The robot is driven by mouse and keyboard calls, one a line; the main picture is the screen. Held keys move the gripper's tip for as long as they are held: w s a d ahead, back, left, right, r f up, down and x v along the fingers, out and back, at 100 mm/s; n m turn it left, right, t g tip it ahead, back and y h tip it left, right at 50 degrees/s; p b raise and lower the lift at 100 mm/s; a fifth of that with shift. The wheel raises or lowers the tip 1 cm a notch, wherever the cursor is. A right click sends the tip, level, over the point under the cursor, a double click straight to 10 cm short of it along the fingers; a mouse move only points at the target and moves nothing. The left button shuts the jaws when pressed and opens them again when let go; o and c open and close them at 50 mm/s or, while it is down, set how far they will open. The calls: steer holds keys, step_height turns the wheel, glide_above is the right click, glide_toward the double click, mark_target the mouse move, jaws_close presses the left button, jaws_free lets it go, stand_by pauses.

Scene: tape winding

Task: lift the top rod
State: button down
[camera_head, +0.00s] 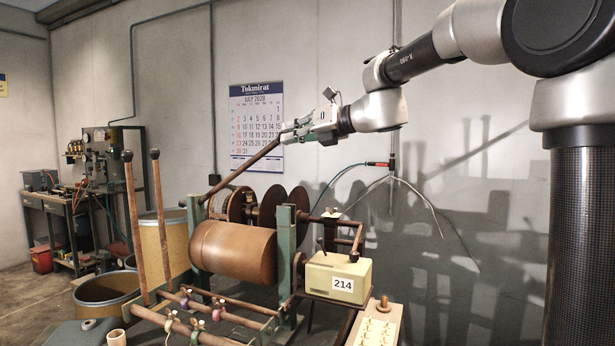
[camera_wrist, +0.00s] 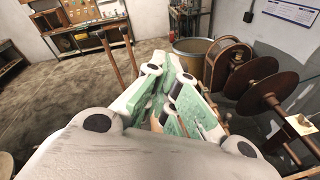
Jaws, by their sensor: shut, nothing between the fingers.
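A long brown rod (camera_head: 240,173) slopes up from the left side of the winding machine. Its upper end meets my gripper (camera_head: 285,133) in the head view, at or behind the fingertips. My gripper is shut, with nothing held between its fingers. Whether it touches the rod I cannot tell. In the wrist view the green fingers of my gripper (camera_wrist: 172,65) are close together, and the rod cannot be made out clearly there. Below is the brown roll (camera_head: 232,252) on the green frame (camera_head: 286,250).
Two upright rods with knobs (camera_head: 160,210) stand at the left of the machine. Brown discs (camera_head: 272,206) sit behind the roll. A cream box marked 214 (camera_head: 338,280) is at the right. A calendar (camera_head: 256,122) hangs on the wall. The air above the machine is mostly free.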

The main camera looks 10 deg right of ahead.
steer(key=w+a+r, duration=0.5)
steer(key=a+r, duration=0.3)
steer(key=w+a+r, duration=0.6)
steer(key=a+r, duration=0.2)
steer(key=a, duration=0.1)
steer(key=shift+w+a+r, duration=0.2)
steer(key=shift+w+r, duration=0.1)
